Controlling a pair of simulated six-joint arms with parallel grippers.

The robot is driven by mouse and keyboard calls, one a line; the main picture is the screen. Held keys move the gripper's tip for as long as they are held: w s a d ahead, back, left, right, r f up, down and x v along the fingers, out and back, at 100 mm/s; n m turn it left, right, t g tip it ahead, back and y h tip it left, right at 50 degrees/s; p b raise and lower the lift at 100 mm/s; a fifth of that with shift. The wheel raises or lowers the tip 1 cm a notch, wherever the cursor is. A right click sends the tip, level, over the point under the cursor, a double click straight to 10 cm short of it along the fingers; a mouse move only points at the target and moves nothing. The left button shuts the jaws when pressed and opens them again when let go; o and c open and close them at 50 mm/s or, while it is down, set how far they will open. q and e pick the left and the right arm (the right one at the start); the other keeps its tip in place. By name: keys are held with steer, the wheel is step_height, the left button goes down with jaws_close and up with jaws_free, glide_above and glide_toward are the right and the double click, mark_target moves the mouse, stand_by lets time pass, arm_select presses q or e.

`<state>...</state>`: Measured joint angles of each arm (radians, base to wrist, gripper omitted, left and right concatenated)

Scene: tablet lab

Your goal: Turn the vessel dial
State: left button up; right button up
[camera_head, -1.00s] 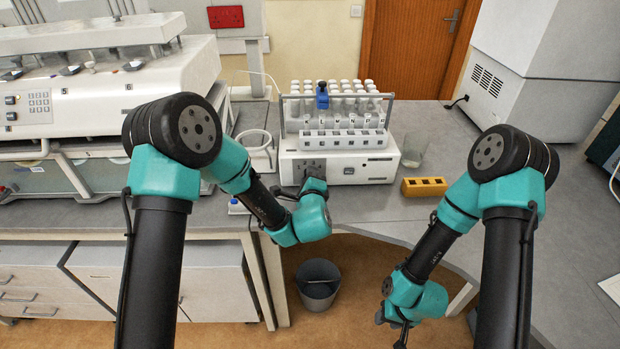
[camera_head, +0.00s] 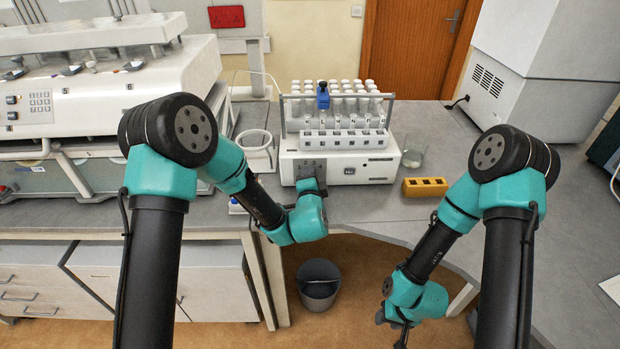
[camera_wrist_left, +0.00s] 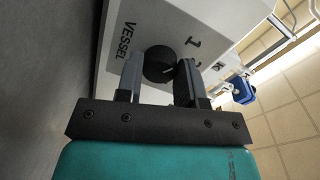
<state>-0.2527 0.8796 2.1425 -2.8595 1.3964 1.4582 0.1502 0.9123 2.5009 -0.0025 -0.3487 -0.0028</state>
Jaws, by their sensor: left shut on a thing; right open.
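The vessel dial (camera_wrist_left: 157,66) is a round black knob on the white front panel of the bench machine (camera_head: 338,166). In the left wrist view it sits between the fingers of my left gripper (camera_wrist_left: 158,82), which is shut on it. The word VESSEL and a numeral 1 are printed beside the knob. In the head view my left gripper (camera_head: 308,185) is at the left part of the machine's front, and the dial is hidden there. My right gripper (camera_head: 397,322) hangs low in front of the bench, open and empty.
A rack of white-capped vials (camera_head: 350,106) stands on the machine, with a blue piece (camera_head: 323,95) at its top. A glass beaker (camera_head: 414,152) and a yellow block (camera_head: 425,187) are to its right. The right bench top is mostly clear. A grey bin (camera_head: 318,286) stands below.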

stand_by(0.3)
arm_select(q)
steer(key=o, duration=0.9)
